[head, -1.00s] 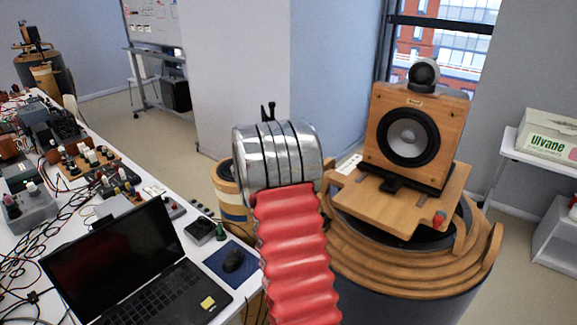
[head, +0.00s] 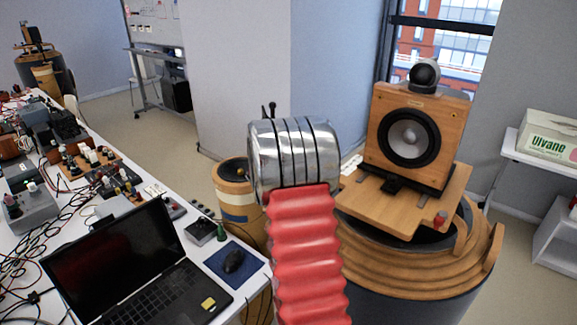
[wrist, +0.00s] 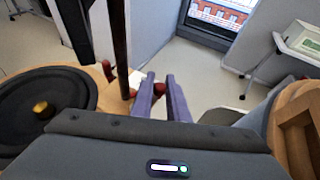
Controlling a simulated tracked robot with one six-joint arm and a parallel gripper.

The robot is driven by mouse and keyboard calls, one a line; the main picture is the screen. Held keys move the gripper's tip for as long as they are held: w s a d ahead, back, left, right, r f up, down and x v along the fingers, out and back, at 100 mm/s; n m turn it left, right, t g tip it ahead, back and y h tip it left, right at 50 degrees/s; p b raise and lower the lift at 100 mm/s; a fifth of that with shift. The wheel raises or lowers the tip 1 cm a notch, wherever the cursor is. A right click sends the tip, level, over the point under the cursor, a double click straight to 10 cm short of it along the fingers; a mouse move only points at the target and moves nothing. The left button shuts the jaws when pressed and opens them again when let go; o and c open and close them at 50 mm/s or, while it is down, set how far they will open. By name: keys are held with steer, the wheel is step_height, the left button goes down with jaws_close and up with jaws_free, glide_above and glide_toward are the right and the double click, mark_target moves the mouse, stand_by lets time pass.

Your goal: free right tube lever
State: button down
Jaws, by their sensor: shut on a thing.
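My gripper (wrist: 160,78) shows in the wrist view as two purple fingers, closed on a small dark red knob (wrist: 160,88) near their tips. I take the knob to be the lever's end; the rest of the lever is hidden. A dark upright rod (wrist: 119,45) stands just left of the fingers. A wooden tube (head: 237,203) with a black cone and a yellow centre stands behind my arm in the head view. A similar cone (wrist: 70,105) fills the left of the wrist view. My arm hides the gripper in the head view.
A wooden speaker (head: 415,135) stands on a board over a ringed wooden drum (head: 430,262) to the right. A table with a laptop (head: 115,255), a mouse (head: 233,261) and tangled cables is at the left. A white box (head: 548,137) is at the far right.

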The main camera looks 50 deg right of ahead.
steer(key=shift+r+n+t, duration=0.1)
steer(key=shift+n+t, duration=0.2)
steer(key=c, duration=1.7)
jaws_free()
steer(key=shift+y, duration=0.3)
steer(key=v, duration=1.3)
steer(key=shift+s+a, duration=0.1)
steer(key=shift+a, duration=0.3)
